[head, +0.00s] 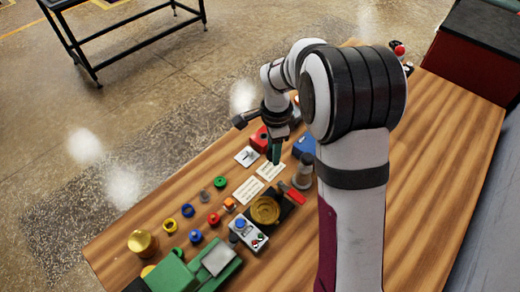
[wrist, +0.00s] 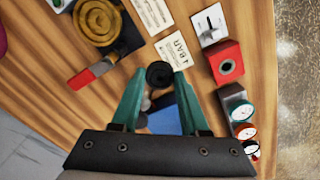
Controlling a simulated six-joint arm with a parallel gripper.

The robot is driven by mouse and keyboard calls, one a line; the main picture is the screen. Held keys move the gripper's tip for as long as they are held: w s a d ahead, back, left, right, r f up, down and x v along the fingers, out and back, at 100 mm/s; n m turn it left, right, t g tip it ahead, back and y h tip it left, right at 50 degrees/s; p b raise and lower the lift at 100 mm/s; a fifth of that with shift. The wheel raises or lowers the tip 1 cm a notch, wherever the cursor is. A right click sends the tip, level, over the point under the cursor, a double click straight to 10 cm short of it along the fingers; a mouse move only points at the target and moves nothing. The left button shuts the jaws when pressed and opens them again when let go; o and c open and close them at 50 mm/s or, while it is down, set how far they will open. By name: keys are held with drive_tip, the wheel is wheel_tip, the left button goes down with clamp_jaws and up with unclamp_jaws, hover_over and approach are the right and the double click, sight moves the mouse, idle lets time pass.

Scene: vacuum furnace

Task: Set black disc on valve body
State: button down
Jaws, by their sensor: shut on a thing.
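My gripper (head: 276,158) points down above the table, and its two teal fingers show in the wrist view (wrist: 159,76). They are closed on a small round black disc (wrist: 159,74) between the fingertips. The disc cannot be made out in the head view. A grey upright body (head: 303,172), which looks like the valve body, stands to the right of and nearer than my gripper. In the wrist view it is mostly hidden behind the disc and fingers. The disc is held apart from the table.
A round brass part (head: 265,209) sits on a black base beside a red-handled lever (head: 292,192). A blue block (head: 304,145) and a red box (head: 259,138) stand close by. White cards (head: 248,189) lie flat. Several coloured rings and a green vise (head: 190,272) are at lower left.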

sight(265, 212)
drive_tip(key=s+a+f+n, duration=0.1)
drive_tip(key=s, duration=0.2)
drive_tip(key=s+f+n, duration=0.1)
drive_tip(key=s, duration=0.3)
drive_tip(key=s+a+f+n, duration=0.1)
drive_tip(key=s, duration=0.3)
drive_tip(key=shift+s+a+f+n, duration=0.2)
drive_tip(key=shift+a+f+n, duration=0.15)
drive_tip(key=shift+f+n, duration=0.05)
drive_tip(key=shift+f, duration=1.15)
drive_tip(key=shift+f, duration=0.3)
drive_tip(key=shift+f, duration=0.4)
drive_tip(key=shift+f, duration=0.2)
